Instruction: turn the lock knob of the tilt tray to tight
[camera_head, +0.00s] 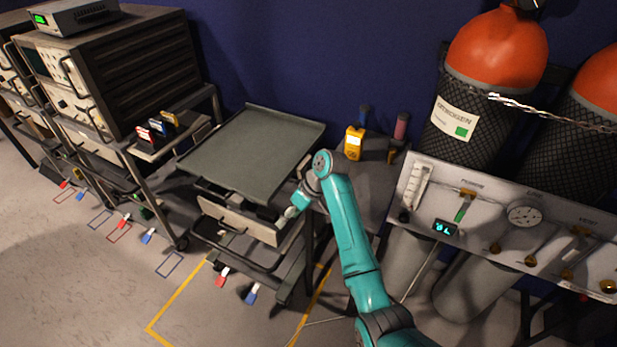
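The tilt tray (250,150) is a grey-green, rimmed flat plate on top of a dark cart at the middle of the view. Below its front edge is a pale front panel (236,221). My teal arm reaches up from the bottom, and my gripper (289,213) is at the right end of that panel, just below the tray's front right corner. The gripper is small here and partly covered by my wrist, so I cannot tell whether its fingers are open or shut.
A side table right of the tray holds a yellow handheld meter (354,143) and a red-topped item (401,126). A gauge panel (520,225) and orange-topped cylinders (497,45) stand at right. An instrument rack (120,75) is at left.

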